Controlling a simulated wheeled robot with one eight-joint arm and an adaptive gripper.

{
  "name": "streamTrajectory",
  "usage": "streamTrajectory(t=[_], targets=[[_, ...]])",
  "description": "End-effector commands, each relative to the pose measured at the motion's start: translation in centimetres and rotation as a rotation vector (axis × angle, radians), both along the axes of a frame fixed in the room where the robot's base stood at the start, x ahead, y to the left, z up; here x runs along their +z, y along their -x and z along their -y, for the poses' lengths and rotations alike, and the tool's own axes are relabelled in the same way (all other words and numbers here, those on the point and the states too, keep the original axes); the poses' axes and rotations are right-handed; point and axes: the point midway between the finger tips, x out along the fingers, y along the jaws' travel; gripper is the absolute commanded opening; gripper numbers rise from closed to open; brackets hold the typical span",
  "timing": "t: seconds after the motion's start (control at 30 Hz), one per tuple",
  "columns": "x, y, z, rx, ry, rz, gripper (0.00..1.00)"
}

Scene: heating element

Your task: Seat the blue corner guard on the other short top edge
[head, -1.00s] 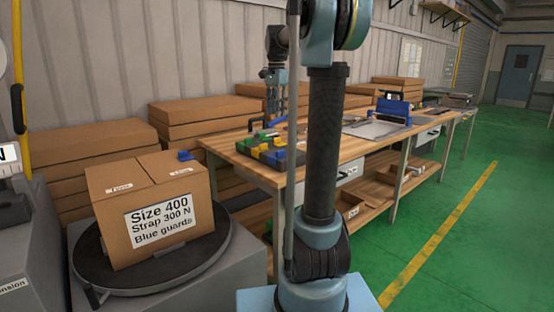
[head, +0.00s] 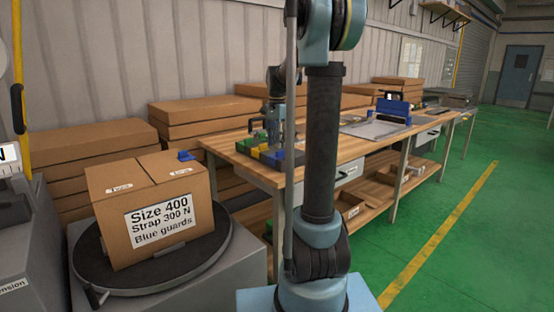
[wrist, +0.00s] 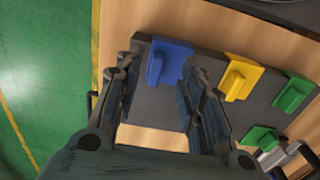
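The cardboard box (head: 150,205) sits on the turntable, its label reading "Size 400, Strap 300 N, Blue guards". One blue corner guard (head: 186,155) is on the box's far right top edge; the near-left top edge looks bare. A dark tray (head: 291,164) on the workbench holds blue, yellow and green guards. My gripper (head: 274,140) is low over this tray. In the wrist view my gripper (wrist: 160,75) is open, and a blue guard (wrist: 170,62) lies at the gap between its fingertips. I cannot tell whether the fingers touch it.
A yellow guard (wrist: 241,76) and green guards (wrist: 293,95) are beside the blue one in the tray. The workbench (head: 245,165) runs back with a blue-and-grey device (head: 392,108) further along. Stacked cartons (head: 200,120) stand behind. The green floor at right is clear.

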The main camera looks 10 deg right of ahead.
Motion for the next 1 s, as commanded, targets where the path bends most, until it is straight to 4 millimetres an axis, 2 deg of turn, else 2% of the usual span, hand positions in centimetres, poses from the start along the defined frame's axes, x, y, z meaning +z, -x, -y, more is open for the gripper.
streamTrajectory(t=[0.1,0.23,0.57,0.73,1.0], targets=[[-1.8,0.1,0.2,0.0,0.0,0.0,0.37],[-3.1,0.1,0.2,0.0,0.0,0.0,0.37],[-3.7,0.1,0.2,0.0,0.0,0.0,0.37],[-3.7,0.1,0.2,0.0,0.0,0.0,0.0],[-3.7,0.1,0.2,0.0,0.0,0.0,0.0]])
